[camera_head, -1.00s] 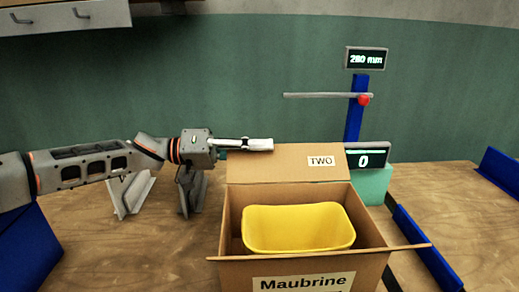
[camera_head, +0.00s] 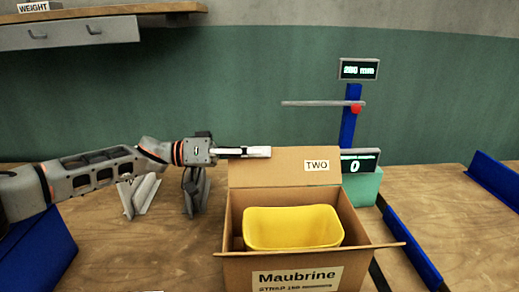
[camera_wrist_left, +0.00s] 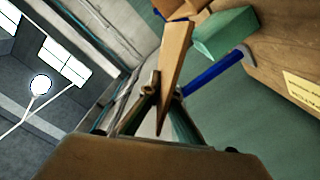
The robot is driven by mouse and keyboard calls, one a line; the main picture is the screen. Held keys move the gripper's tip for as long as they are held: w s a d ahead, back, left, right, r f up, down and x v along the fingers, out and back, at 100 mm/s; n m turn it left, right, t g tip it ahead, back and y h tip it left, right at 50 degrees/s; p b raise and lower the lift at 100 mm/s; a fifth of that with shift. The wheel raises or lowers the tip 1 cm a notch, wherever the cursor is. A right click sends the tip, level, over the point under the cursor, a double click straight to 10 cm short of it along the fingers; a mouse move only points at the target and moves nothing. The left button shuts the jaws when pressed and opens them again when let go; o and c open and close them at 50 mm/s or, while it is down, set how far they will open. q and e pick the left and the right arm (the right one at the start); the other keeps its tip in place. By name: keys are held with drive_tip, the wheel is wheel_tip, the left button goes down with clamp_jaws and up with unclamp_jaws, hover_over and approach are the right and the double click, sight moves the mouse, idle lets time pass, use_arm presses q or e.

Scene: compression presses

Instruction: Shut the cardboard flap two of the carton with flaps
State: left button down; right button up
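The open cardboard carton (camera_head: 239,262) stands on the bench in the head view, with a yellow bin (camera_head: 293,229) inside. Flap two (camera_head: 285,168), marked "TWO", stands up at the carton's back edge. My left gripper (camera_head: 262,152) reaches in from the left, its fingers over the flap's upper left corner. In the left wrist view, a narrow brown panel (camera_wrist_left: 176,60), apparently the flap nearly edge-on, runs down between the fingers (camera_wrist_left: 166,88). Contact and finger opening are unclear. My right gripper is not in view.
A teal block (camera_head: 364,187) with a display and a blue post (camera_head: 350,122) with a horizontal bar stand behind the carton at right. Grey angled brackets (camera_head: 140,193) stand left, below my arm. A side flap (camera_head: 385,246) sticks out right. Blue rails (camera_head: 418,248) lie further right.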

use_arm(q)
drive_tip(key=shift+s+r+m+p, duration=0.65)
drive_tip(key=shift+m+p, duration=0.2)
drive_tip(key=shift+m, duration=0.15)
drive_tip(key=shift+s+f+m+p, duration=0.1)
drive_tip(key=shift+s+m+p, duration=0.35)
drive_tip(key=shift+m, duration=0.25)
drive_tip(key=c, duration=2.3)
unclamp_jaws()
drive_tip(key=shift+c, duration=0.2)
drive_tip(key=a, duration=0.7)
drive_tip(key=shift+a, duration=0.3)
drive_tip(key=shift+w, duration=0.1)
